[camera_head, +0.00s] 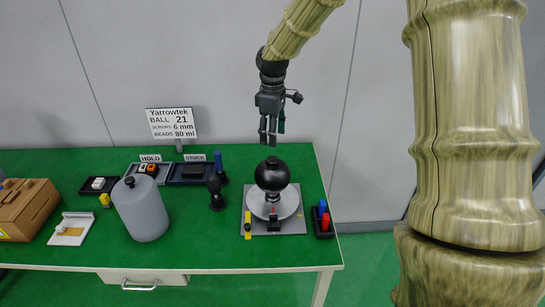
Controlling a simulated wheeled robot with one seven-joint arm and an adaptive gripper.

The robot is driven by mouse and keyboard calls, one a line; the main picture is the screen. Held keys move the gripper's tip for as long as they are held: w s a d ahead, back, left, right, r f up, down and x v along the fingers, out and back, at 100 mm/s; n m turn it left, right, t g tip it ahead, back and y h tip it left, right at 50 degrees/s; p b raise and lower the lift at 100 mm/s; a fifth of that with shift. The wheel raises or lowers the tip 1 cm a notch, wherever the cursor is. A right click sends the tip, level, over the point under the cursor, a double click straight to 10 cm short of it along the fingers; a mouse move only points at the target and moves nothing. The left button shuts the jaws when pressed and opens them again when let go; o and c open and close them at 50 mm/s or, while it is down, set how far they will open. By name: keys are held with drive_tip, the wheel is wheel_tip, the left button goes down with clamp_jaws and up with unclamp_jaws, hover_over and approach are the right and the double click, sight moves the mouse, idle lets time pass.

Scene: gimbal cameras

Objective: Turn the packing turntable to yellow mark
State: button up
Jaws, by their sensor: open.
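The packing turntable (286,207) is a light round disc on a grey base plate (294,225) near the right end of the green table. A black ball (272,174) sits over the middle of the disc. A small red mark shows near the disc's front edge, by a black block (275,224) on the base. A yellow strip (248,226) lies at the base's left edge, and a small yellow mark (300,215) shows on the right. My gripper (268,140) is open and empty, pointing down above and behind the ball, apart from it.
A black holder with a blue and a red peg (325,219) stands right of the turntable. Dark upright tools (215,192) and a grey jug (140,210) stand to the left. Trays marked HOLD and STOCK (191,174) lie behind; a brown box (26,210) is far left.

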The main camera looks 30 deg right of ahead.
sight(272, 159)
wheel_tip(272, 159, down, 9)
drive_tip(key=shift+d+f+p, duration=0.1)
drive_tip(key=shift+f+p, duration=0.1)
drive_tip(key=shift+p, duration=1.05)
drive_tip(key=shift+c, duration=0.5)
clamp_jaws()
